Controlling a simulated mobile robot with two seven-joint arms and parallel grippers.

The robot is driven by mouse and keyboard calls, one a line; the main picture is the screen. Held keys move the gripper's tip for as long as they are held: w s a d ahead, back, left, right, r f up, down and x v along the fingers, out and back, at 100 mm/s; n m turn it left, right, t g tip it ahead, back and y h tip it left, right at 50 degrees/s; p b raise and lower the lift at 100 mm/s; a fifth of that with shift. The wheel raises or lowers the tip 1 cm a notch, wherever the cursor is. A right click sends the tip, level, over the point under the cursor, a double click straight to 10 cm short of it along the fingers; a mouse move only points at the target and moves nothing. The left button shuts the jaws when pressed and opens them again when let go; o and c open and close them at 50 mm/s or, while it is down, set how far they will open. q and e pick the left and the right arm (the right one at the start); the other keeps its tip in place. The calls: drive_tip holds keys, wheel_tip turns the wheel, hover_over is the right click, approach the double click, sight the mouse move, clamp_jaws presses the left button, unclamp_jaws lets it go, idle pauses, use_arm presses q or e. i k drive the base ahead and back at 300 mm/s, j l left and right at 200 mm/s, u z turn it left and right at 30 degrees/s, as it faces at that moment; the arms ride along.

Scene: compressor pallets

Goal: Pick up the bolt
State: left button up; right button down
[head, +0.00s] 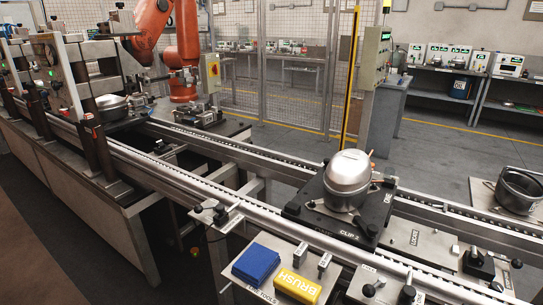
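I cannot clearly make out a bolt; several small metal and dark parts near the front are too small to identify. A silver compressor (348,180) stands upright on a dark pallet (311,216) on the conveyor, with a short copper-coloured tube at its top. Small dark-topped parts (371,284) sit on the grey plate (348,293) at the front edge. Neither of my grippers shows in this view.
Conveyor rails (200,184) cross the scene. A dark open shell (519,190) is at right. An orange robot arm (183,50) stands behind.

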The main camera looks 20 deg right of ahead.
sight(445, 208)
drive_tip(key=z, duration=1.7)
